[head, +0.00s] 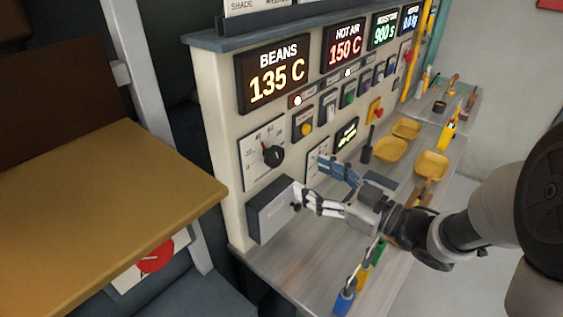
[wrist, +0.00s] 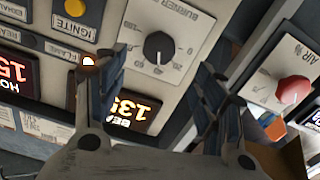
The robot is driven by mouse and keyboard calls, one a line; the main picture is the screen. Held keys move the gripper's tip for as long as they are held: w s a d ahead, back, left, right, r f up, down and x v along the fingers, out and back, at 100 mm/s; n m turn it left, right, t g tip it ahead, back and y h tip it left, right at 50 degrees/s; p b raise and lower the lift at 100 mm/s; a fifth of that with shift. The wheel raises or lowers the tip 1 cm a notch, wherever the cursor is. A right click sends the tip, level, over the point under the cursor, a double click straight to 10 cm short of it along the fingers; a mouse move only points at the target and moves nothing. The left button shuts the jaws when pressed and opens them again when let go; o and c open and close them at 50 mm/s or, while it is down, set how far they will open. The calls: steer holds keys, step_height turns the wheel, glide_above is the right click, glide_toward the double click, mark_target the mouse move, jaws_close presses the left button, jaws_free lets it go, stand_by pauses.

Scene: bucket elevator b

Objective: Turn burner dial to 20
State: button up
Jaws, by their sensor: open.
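The burner dial (head: 272,155) is a black knob on a white scale plate, below the beans display on the cream panel. In the wrist view the burner dial (wrist: 158,48) shows a pale pointer mark toward the picture's bottom. Its scale figures are small, and I cannot read the exact setting. My gripper (head: 310,181) is open and empty, right of and below the dial in the head view. In the wrist view the dial lies between the fingers of my gripper (wrist: 163,66), near their tips; contact does not show.
A grey box (head: 270,212) juts from the panel below the dial, close to my fingers. A yellow ignite button (wrist: 75,8) is beside the dial. A red air knob (wrist: 292,90) sits on another plate. Yellow trays (head: 390,150) and tools lie on the metal counter.

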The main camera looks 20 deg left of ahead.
mark_target(279, 158)
steer(key=b+x, duration=0.1)
steer(key=x, duration=0.9)
steer(key=c, duration=1.1)
steer(key=shift+o, duration=0.2)
steer(key=shift+n+b, duration=0.3)
steer(key=shift+b, duration=0.35)
steer(key=n+b, duration=0.3)
steer(key=shift+n+b, duration=0.3)
steer(key=shift+b, duration=0.05)
steer(key=shift+w+r+n+b, duration=0.1)
steer(key=shift+n+b, duration=0.7)
steer(key=shift+n, duration=0.9)
